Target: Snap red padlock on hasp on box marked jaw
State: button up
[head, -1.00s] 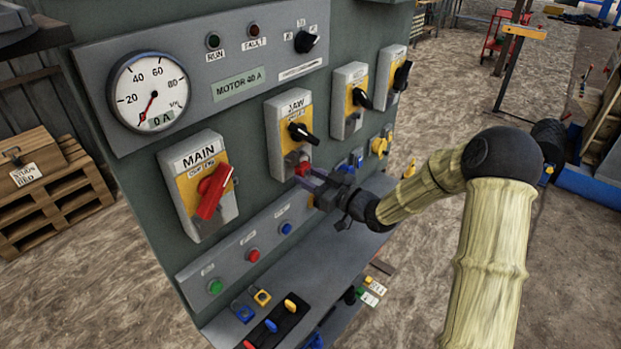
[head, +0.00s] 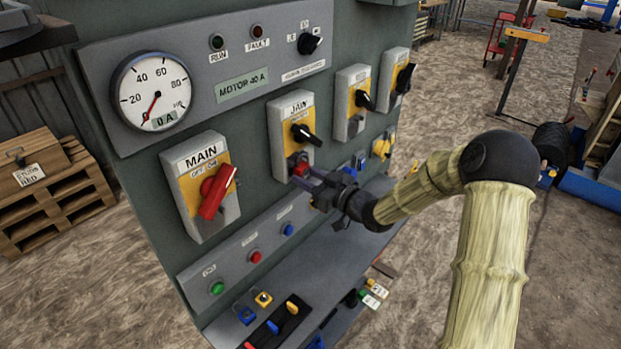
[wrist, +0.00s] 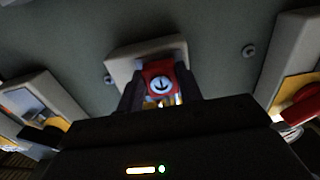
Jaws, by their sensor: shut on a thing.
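The box marked JAW (head: 292,132) is a grey and yellow switch box on the green cabinet, with a black handle (head: 305,134) on its front. The red padlock (head: 299,165) is at the lower part of this box. In the wrist view the red padlock (wrist: 160,84) sits between the two dark fingers, in front of the box (wrist: 120,62). My gripper (head: 312,180) is shut on it, reaching in from the right. The hasp is hidden behind the padlock and fingers. I cannot tell whether the shackle is through it or closed.
The MAIN box (head: 200,185) with a red handle is to the left. Two more switch boxes (head: 353,100) are to the right. Below are push buttons (head: 254,256) and a shelf (head: 345,270) holding several small padlocks and tags.

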jog(key=shift+w+a, duration=0.25)
jog(key=shift+a, duration=0.1)
jog(key=o, duration=1.1)
jog(key=shift+v, duration=4.55)
